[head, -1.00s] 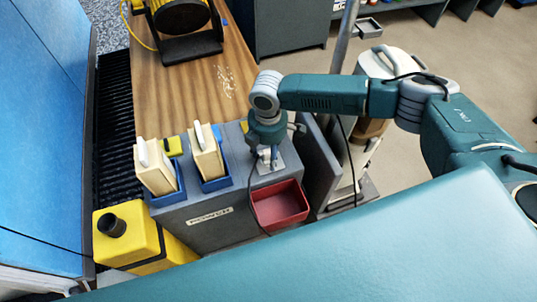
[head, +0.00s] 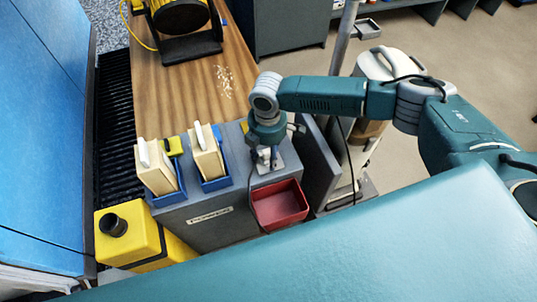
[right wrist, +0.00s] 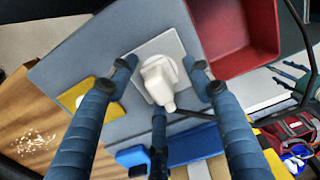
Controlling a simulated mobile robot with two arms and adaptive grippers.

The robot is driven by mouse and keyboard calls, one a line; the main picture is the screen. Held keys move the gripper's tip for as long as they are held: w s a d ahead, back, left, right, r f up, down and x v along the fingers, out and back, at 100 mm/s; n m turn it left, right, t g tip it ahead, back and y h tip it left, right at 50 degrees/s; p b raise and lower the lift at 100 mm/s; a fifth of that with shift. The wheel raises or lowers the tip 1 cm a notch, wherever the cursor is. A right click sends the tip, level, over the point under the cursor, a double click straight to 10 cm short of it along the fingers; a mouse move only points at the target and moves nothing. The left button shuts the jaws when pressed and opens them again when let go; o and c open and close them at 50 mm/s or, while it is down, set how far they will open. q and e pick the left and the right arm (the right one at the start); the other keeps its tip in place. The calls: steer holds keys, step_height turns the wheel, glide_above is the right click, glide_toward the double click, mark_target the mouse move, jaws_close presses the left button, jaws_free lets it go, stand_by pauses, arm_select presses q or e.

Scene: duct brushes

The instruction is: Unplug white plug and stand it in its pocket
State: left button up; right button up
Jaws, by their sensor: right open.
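The white plug (right wrist: 158,80) sits on a pale square socket plate (right wrist: 143,50) on the grey unit's top, with a dark cord leading away from it. My right gripper (head: 266,158) points down over this plate in the head view. In the right wrist view its dark blue fingers (right wrist: 160,85) are spread around the plug, open, with gaps visible at the sides. In the head view the gripper mostly hides the plug. An open red bin (head: 281,207) hangs on the unit's front, beside the plate. My left gripper is out of view.
Two blue holders (head: 217,182) with cream upright pieces (head: 207,155) stand left of the plate. A yellow container (head: 128,232) is at the lower left. A grey upright panel (head: 318,165) stands close on the right. The wooden bench (head: 170,95) behind has bare room.

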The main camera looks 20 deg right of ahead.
mark_target(268, 151)
stand_by(0.4)
steer(key=shift+p, duration=0.4)
jaws_close()
steer(key=shift+o, duration=1.5)
jaws_free()
steer(key=shift+r, duration=0.15)
step_height(268, 151, up, 12)
steer(key=shift+f, duration=0.2)
